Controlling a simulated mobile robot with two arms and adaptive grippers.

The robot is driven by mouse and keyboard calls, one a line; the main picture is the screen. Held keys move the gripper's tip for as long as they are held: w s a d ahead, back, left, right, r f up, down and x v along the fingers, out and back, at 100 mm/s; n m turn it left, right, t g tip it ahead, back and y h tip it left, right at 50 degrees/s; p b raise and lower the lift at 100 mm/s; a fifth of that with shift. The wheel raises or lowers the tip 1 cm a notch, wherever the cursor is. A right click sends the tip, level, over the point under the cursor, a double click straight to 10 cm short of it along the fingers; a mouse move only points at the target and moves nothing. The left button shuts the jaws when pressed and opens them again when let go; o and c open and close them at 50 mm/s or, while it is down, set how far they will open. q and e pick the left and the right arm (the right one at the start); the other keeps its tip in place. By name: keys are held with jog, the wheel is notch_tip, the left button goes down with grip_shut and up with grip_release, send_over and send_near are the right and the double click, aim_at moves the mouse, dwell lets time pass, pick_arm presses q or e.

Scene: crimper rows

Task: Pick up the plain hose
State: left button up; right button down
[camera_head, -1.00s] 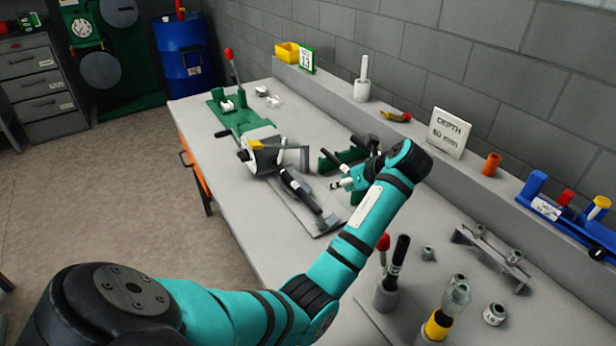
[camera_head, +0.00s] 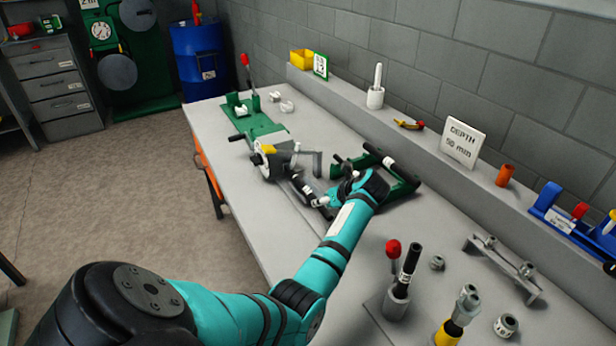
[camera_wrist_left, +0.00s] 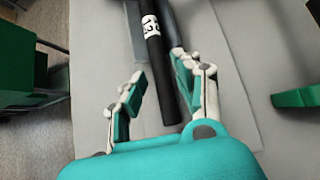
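A black hose with a white printed label (camera_wrist_left: 155,62) runs between the fingers of my left gripper (camera_wrist_left: 160,72) in the left wrist view. The fingers are open, one on each side of it, and no firm contact shows. In the head view the hose (camera_head: 303,184) lies on the bench beside the white and grey machine, and my left gripper (camera_head: 328,196) is at its near end, partly hidden by my own wrist. I see no coloured band on the visible part of this hose. My right gripper is not in view.
A green frame with a black bar (camera_head: 378,155) stands just right of my gripper. A black piece stands in a grey holder (camera_head: 396,304) nearer me, beside a red-knobbed lever (camera_head: 393,249). A yellow-banded piece (camera_head: 449,331) and several fittings sit at the right.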

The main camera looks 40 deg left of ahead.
pick_arm(q)
jog(key=x, duration=0.2)
jog(key=shift+a+f, duration=0.2)
jog(key=shift+a, duration=0.05)
jog(key=shift+r, duration=0.1)
grip_shut()
jog(key=shift+d, duration=0.1)
